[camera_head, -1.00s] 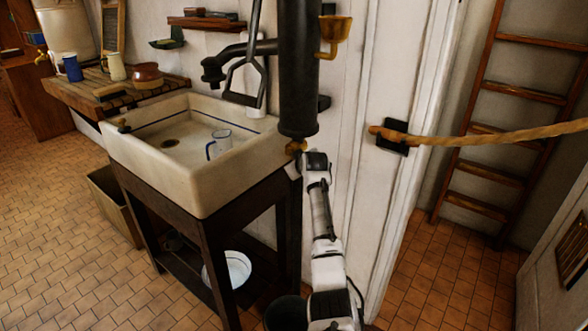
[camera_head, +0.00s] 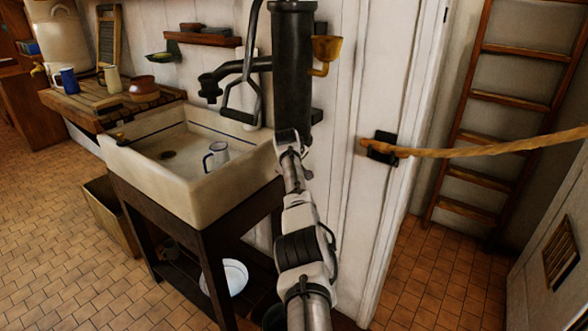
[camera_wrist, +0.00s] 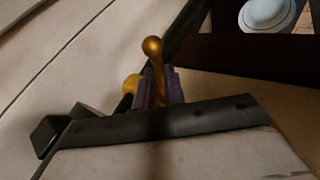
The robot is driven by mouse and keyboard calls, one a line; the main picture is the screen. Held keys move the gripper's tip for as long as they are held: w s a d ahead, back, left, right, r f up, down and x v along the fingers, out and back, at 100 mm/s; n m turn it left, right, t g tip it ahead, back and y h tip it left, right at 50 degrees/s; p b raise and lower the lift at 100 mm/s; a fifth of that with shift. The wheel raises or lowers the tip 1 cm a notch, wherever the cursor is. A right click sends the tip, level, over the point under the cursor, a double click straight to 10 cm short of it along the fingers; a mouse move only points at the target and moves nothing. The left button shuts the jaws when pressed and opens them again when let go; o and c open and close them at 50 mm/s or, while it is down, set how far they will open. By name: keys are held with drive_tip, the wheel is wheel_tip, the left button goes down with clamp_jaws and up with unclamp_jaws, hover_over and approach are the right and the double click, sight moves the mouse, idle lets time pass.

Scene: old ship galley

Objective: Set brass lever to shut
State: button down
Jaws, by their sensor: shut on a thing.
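The brass lever (camera_wrist: 152,47) shows in the wrist view as a short brass stem with a round ball end. My gripper (camera_wrist: 158,88) is shut on its stem, and the ball sticks out past the fingers. A second rounded brass piece (camera_wrist: 131,84) is just left of the fingers. In the head view, the black pump cylinder (camera_head: 293,70) stands against the white wall. My wrist covers its lower end, so the lever and my fingers are hidden there. I cannot tell from these views whether the lever stands at open or shut.
A stone sink (camera_head: 150,180) with a white mug (camera_head: 216,156) is left of my arm. A brass cup (camera_head: 326,48) juts from the pump's right side. A rope (camera_head: 480,150) crosses the doorway at right. A white basin (camera_head: 234,277) sits below the sink.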

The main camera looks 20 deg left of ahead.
idle(0.5)
drive_tip(key=c, duration=1.5)
unclamp_jaws()
drive_tip(key=b+v, duration=0.4)
drive_tip(key=v, duration=0.9)
drive_tip(key=shift+s+a+r, duration=0.1)
drive_tip(key=shift+s+r, duration=0.15)
drive_tip(key=shift+r, duration=0.1)
